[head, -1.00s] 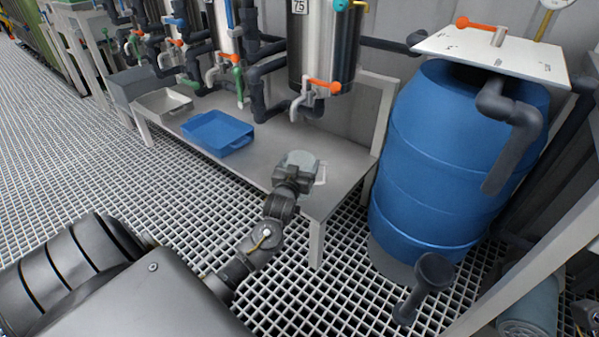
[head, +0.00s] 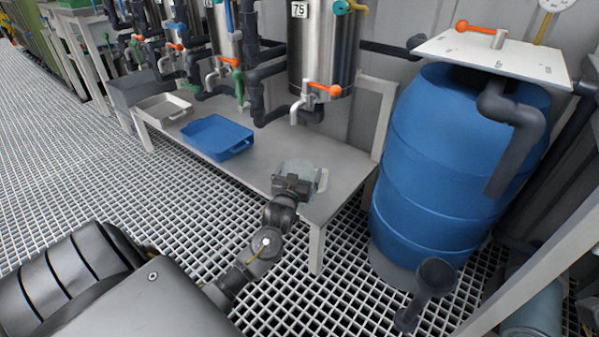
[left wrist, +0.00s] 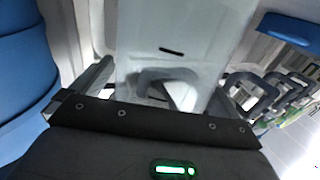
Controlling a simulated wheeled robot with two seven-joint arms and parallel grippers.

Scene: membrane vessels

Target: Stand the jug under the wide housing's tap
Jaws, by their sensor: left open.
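The pale translucent jug (head: 307,170) stands on the grey bench near its front right end, its handle toward the right. My left gripper (head: 292,186) is at the jug's near side and hides part of it. In the left wrist view the jug (left wrist: 175,45) fills the middle in front of the open jaws (left wrist: 160,95); I cannot tell whether they touch it. The wide steel housing (head: 322,50), marked 75, stands behind the bench. Its tap (head: 300,105), with an orange lever, hangs over the bench behind the jug. My right gripper is out of view.
A blue tray (head: 218,150) and a pale tray (head: 163,106) sit on the bench (head: 262,165) to the left. A large blue barrel (head: 445,160) stands right of the bench. Bare bench top lies between the jug and the tap.

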